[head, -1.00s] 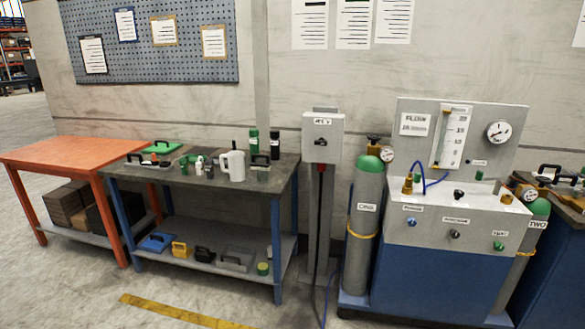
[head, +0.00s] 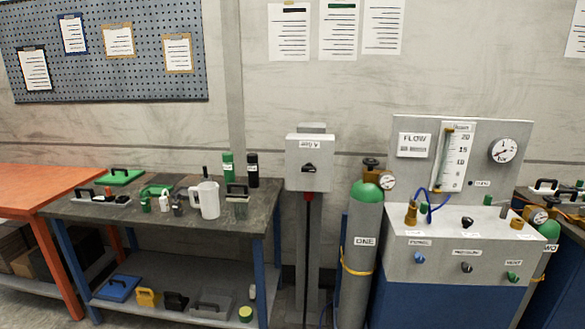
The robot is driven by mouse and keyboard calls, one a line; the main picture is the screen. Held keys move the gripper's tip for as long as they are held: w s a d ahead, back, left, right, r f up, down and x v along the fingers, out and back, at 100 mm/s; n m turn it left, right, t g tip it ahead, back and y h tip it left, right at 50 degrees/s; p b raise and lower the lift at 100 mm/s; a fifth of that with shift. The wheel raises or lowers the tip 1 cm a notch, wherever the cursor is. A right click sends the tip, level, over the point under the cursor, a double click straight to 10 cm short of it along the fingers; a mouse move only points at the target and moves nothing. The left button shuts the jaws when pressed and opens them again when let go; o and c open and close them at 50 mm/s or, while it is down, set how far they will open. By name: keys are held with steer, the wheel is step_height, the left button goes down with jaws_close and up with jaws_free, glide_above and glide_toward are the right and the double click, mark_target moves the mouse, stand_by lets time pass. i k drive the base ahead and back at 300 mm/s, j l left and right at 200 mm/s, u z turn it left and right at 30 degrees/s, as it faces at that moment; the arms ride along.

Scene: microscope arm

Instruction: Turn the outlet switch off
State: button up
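A grey switch box (head: 309,163) stands on a post in the middle of the head view. It has a black knob (head: 309,168) and a small label that I cannot read surely. On the right, the grey gas panel (head: 430,262) carries a blue knob (head: 417,257), a dark knob (head: 467,267) and a green knob (head: 512,277), each with a small label. Another black knob (head: 467,222) sits on its top. I cannot tell which control is the outlet switch, or its setting. My gripper is not in view.
A green-topped cylinder (head: 361,240) labelled ONE stands between the post and the panel. A flow tube (head: 452,158) and a gauge (head: 503,150) are on the backboard. A workbench (head: 255,207) with a white jug (head: 205,200) and an orange table (head: 40,180) stand left.

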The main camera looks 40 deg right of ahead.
mark_target(308, 167)
steer(key=l+z, duration=0.15)
steer(key=l, duration=0.3)
steer(key=i+l+z, duration=0.1)
steer(key=l, duration=0.35)
steer(key=i+l+z, duration=0.15)
steer(key=l, duration=0.3)
